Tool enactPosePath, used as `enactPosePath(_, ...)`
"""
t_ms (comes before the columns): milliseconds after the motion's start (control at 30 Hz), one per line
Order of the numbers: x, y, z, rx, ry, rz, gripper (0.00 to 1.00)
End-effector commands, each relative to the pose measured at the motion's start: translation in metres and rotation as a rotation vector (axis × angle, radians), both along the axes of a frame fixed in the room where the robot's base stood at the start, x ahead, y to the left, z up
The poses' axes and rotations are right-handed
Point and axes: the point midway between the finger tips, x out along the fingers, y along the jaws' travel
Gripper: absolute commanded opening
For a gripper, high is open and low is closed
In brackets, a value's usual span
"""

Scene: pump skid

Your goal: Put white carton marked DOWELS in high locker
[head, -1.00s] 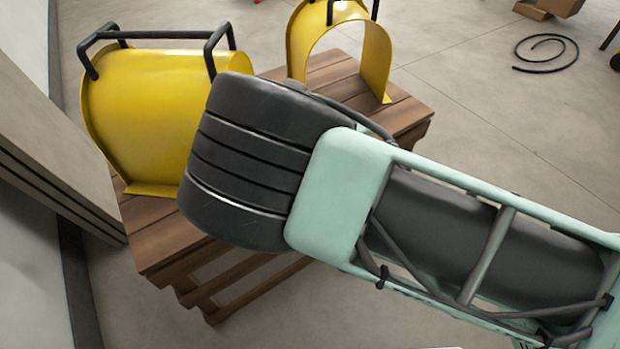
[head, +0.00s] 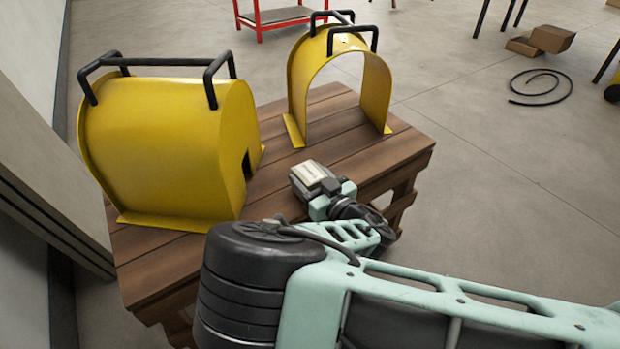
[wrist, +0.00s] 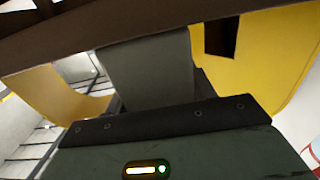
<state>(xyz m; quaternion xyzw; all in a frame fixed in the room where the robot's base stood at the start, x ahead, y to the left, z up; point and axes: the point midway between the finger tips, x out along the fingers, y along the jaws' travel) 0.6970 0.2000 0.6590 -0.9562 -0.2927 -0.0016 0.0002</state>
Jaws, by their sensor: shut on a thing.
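My gripper (head: 318,185) is over the near right part of the wooden bench, in front of the yellow guards. It is shut on a small pale carton (head: 310,174), whose marking I cannot read. In the wrist view a grey, shaded block (wrist: 150,68) sticks out beyond my gripper (wrist: 155,112) and appears to be this carton. I cannot tell whether it touches the bench. I cannot make out a high locker in either view.
Two yellow guards with black handles, one large (head: 165,140) and one arched (head: 375,85), stand on the wooden bench (head: 160,265). A grey panel (head: 45,185) stands close at left. A red trolley (head: 275,17), brown boxes (head: 550,38) and a black hose (head: 540,88) lie beyond open floor.

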Motion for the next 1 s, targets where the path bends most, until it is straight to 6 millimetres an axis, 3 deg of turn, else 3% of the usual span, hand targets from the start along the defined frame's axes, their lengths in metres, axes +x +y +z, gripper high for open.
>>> enactPosePath(267,0.0,0.0,-0.002,0.001,0.0,0.0,0.25)
enactPosePath(300,0.0,0.0,-0.002,0.001,0.001,0.0,0.63)
enactPosePath(367,0.0,0.0,-0.002,0.001,0.001,0.0,0.76)
enactPosePath(733,-0.002,-0.002,0.001,-0.001,0.001,-0.001,0.76)
enactPosePath(1000,-0.041,-0.029,0.001,-0.002,0.002,-0.004,0.76)
